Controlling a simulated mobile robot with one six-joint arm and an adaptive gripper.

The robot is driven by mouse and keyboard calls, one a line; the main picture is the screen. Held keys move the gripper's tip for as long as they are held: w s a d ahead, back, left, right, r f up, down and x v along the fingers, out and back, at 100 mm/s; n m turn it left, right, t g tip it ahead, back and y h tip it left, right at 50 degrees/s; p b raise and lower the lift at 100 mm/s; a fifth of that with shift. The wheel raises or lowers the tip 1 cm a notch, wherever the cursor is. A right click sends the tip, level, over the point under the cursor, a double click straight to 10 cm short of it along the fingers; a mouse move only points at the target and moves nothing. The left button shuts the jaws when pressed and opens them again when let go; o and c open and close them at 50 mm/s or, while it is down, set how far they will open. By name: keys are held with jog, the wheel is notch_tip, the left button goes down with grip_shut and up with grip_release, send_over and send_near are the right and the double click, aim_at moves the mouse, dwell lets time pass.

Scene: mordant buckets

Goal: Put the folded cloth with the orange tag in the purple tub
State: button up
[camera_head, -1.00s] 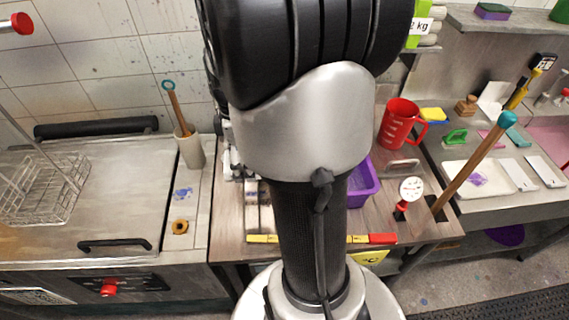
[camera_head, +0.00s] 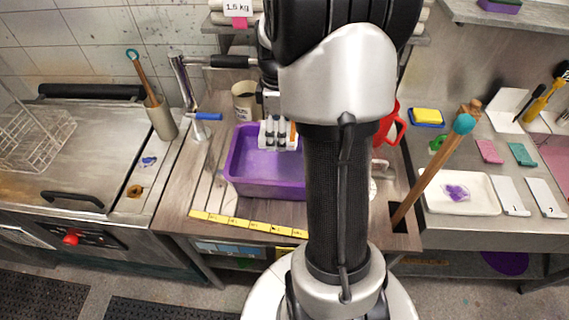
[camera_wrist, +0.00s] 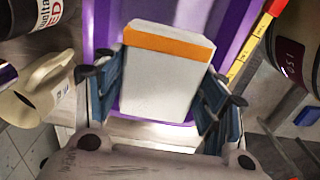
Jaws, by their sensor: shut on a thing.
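The folded cloth (camera_wrist: 165,85) is white with an orange tag band (camera_wrist: 168,41) along one end. In the wrist view it sits between the two fingers of my gripper (camera_wrist: 158,92), which is shut on it. In the head view my gripper (camera_head: 279,137) is over the back part of the purple tub (camera_head: 266,190), and a small orange patch shows at its right. The tub stands on the wooden counter; its visible floor is bare and its right end is hidden behind my arm. The tub's purple also shows behind the cloth in the wrist view (camera_wrist: 228,22).
A beige mug (camera_head: 244,101) stands behind the tub, and a tap (camera_head: 190,95) with a blue lever is at its left. A red jug (camera_head: 391,125) is partly hidden behind my arm. A yellow strip (camera_head: 245,224) edges the counter's front. A wooden-handled tool (camera_head: 435,165) leans at the right.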

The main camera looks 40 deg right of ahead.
aim_at(280, 173)
notch_tip(280, 173, down, 15)
jog(key=b, duration=0.4)
jog(key=shift+f, duration=0.2)
jog(key=shift+f, duration=0.15)
jog(key=o, duration=1.1)
